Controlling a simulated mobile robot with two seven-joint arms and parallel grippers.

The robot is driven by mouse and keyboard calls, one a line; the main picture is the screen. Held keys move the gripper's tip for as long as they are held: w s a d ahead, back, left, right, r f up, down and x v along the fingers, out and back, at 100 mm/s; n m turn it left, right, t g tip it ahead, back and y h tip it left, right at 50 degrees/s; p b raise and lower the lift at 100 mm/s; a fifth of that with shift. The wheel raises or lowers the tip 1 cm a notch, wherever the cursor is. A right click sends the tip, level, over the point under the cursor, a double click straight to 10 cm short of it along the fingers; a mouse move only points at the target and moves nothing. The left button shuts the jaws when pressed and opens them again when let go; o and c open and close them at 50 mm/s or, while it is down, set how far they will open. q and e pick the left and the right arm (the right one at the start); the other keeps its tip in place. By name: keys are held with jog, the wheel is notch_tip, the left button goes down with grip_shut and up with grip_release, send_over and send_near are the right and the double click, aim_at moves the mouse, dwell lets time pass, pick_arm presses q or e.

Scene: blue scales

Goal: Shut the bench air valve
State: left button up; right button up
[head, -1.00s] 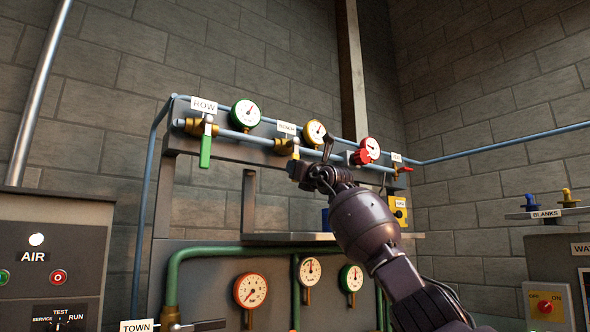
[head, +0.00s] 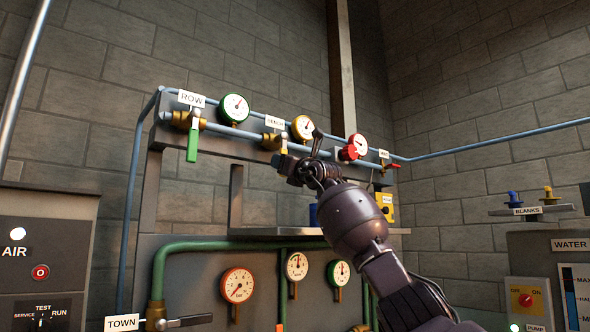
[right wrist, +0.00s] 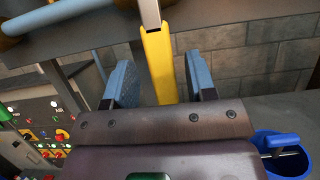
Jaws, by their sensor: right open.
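The bench air valve has a brass body (head: 271,141) on the upper blue pipe, below a BENCH label (head: 275,123). Its yellow lever (head: 284,149) hangs downward, mostly hidden behind my right gripper (head: 292,163) in the head view. In the right wrist view the yellow lever (right wrist: 157,62) stands between the two blue-padded fingers of my right gripper (right wrist: 160,82). The fingers are open, with a visible gap on each side of the lever. Its lower end is hidden behind the gripper body. My left gripper is out of view.
The ROW valve's green lever (head: 193,145) hangs left of the bench valve. A red valve handle (head: 389,166) is to the right. Gauges, including a yellow-rimmed one (head: 303,127), line the rail. A shelf (head: 270,232) runs below. A blue container (right wrist: 280,158) is at lower right in the wrist view.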

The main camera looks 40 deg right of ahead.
jog(key=b+v, duration=0.3)
jog(key=v, duration=0.7)
jog(key=shift+f, duration=0.15)
dwell(0.4)
jog(key=shift+s, duration=0.1)
